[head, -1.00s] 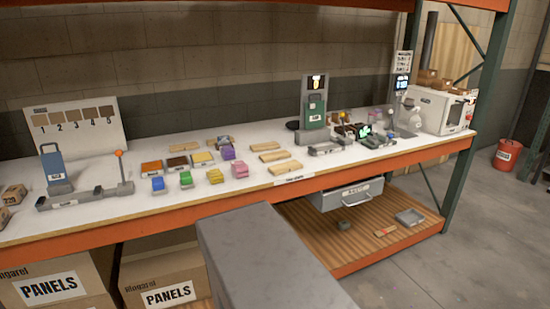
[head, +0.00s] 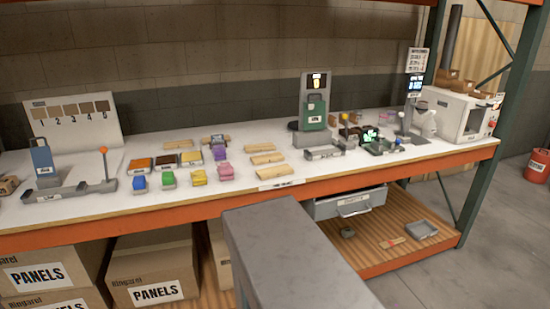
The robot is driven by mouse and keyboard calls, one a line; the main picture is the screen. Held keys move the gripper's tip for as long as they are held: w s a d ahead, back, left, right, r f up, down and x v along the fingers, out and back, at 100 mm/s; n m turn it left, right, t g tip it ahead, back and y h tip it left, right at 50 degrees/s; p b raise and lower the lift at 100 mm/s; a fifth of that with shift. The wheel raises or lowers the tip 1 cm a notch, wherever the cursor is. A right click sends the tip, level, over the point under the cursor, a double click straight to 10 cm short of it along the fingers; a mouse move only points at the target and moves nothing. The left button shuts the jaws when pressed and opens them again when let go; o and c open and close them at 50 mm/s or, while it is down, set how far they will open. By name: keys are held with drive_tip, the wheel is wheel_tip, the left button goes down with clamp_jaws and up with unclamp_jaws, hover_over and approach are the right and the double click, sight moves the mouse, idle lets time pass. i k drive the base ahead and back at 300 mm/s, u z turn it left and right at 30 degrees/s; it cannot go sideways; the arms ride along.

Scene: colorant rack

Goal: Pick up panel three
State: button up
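Several pale wooden panels lie flat on the white bench top in the head view. One lies at the back (head: 262,148), one in the middle (head: 267,159) and one nearest the front edge (head: 273,172). I cannot read any numbers on them, so I cannot tell which is panel three. More pale wood shows behind the coloured blocks, partly hidden. A sample board (head: 72,124) with brown swatches and numbers leans against the wall at the left. My gripper is not in view.
Coloured blocks (head: 196,176) and small trays stand left of the panels. A green-fronted device (head: 313,108) stands behind them to the right, with a white machine (head: 452,115) at the far right. Cardboard boxes (head: 152,277) marked PANELS and a grey drawer (head: 350,202) are below the bench.

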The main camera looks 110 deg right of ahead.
sight(277, 156)
drive_tip(key=u, duration=0.05)
drive_tip(key=k, duration=1.8)
drive_tip(key=z, duration=1.55)
drive_tip(key=k, duration=0.75)
